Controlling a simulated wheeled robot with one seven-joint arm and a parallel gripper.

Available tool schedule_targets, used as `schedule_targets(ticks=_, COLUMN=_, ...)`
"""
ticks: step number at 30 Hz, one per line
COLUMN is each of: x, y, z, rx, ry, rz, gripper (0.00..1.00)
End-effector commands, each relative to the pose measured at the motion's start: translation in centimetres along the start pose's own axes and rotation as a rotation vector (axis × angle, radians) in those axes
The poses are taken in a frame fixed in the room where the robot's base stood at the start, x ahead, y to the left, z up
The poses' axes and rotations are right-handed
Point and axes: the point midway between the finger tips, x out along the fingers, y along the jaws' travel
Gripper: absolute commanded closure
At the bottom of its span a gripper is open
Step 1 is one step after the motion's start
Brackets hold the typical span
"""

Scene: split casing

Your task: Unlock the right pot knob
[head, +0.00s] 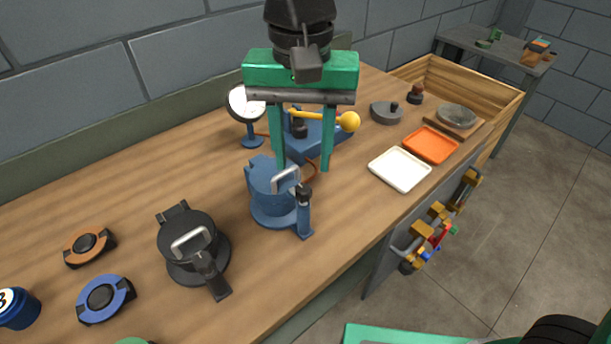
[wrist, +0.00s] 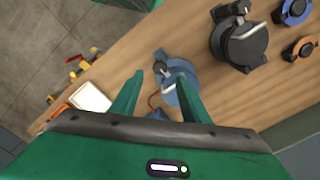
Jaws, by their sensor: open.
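The right pot is a blue casing (head: 270,207) with a pale handle bar on top; it stands on the bench. A black knob (head: 304,194) sits on its front clamp post. In the wrist view the blue pot (wrist: 176,92) shows between and beyond the fingers, its dark knob (wrist: 161,56) at the far side. My gripper (head: 302,168) is open and empty. Its two green fingers point down above the pot, spread apart; in the wrist view the gripper (wrist: 158,79) frames part of the pot. I cannot tell the exact height gap.
A dark grey pot (head: 187,256) with a similar clamp stands to the left. Behind my fingers is a blue fixture with a yellow-balled lever (head: 348,121). A gauge (head: 246,103), white tray (head: 400,169) and orange tray (head: 431,145) are nearby.

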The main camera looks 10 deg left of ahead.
Motion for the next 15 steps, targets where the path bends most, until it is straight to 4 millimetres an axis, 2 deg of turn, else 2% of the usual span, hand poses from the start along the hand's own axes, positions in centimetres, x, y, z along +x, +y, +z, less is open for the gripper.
schedule_targets(ticks=1, x=1.1, y=0.1, z=0.1, rx=0.0, ry=-0.002, rz=0.003, gripper=0.58)
schedule_targets(ticks=6, x=3.9, y=0.1, z=0.0, rx=0.0, ry=-0.002, rz=0.002, gripper=0.58)
schedule_targets(ticks=15, x=6.4, y=0.1, z=0.0, rx=0.0, ry=-0.001, rz=0.001, gripper=0.58)
